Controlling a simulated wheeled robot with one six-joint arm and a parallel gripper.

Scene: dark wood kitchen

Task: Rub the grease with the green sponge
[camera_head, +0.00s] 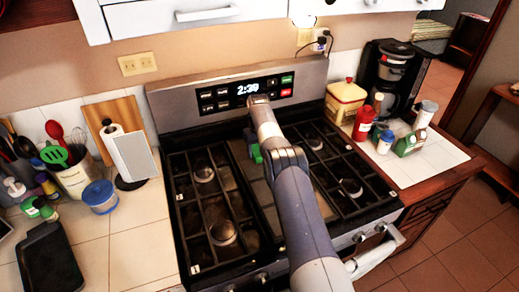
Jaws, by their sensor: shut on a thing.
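My arm reaches over the stove (183,215), and my gripper (252,142) is partly hidden behind my own arm near the middle of the cooktop. It is shut on the green sponge (257,153), of which only a small green part shows. The sponge is over the central plate between the left and right grates, toward the back. I cannot tell whether it touches the surface. No grease can be told apart for certain; brownish tones show around the left burners.
Left counter: paper towel holder (112,130), utensil crock (75,178), blue-lidded tub (100,198), and black tray (48,262). Right counter: coffee maker (388,75), yellow canister (345,98), red bottle (364,123) and small containers. Stove's control panel (205,105) stands behind my gripper.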

